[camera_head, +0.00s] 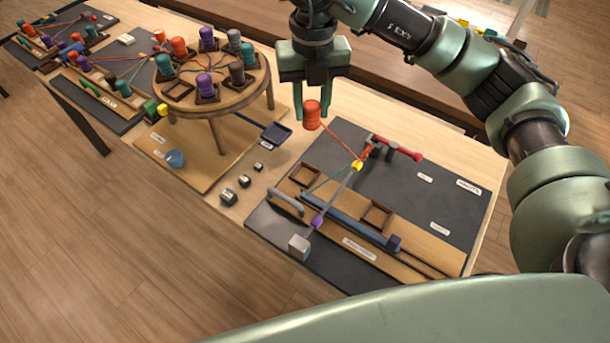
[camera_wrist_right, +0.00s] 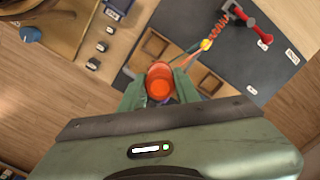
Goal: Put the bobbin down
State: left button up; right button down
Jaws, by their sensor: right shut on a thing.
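An orange bobbin (camera_head: 312,115) is held upright between the fingers of my right gripper (camera_head: 312,112), above the far left part of the dark mat. It also shows between the fingers in the right wrist view (camera_wrist_right: 160,82). An orange cord (camera_head: 338,139) runs from the bobbin down to the braid near a red-handled clamp (camera_head: 400,149). Two square wooden trays, one at the left (camera_head: 304,177) and one at the right (camera_head: 376,217), stand on the wooden board and look empty. My left gripper is not in view.
A round wooden stand (camera_head: 225,103) with several colored bobbins is at the left. A dark mat (camera_head: 440,185) carries the board, a blue bar (camera_head: 345,217), a grey block (camera_head: 299,246) and a purple piece (camera_head: 318,221). Small dark weights (camera_head: 228,196) lie between stand and mat.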

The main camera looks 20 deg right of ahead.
jog(key=m, duration=0.2)
jog(key=w+m, duration=0.1)
jog(key=m, duration=0.1)
jog(key=shift+a+r, duration=0.25)
jog(key=shift+r, duration=0.1)
jog(key=m, duration=0.2)
jog(key=shift+w+a+r+m, duration=0.1)
jog(key=shift+w+r+m, duration=0.1)
jog(key=shift+m, duration=0.1)
jog(key=shift+f, duration=0.25)
notch_tip(320, 180, down, 19)
jog(key=shift+f+p, duration=0.15)
jog(key=shift+p, duration=0.6)
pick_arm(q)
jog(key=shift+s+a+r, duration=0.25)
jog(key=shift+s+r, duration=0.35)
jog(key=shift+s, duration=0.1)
pick_arm(e)
jog(key=shift+f, duration=0.15)
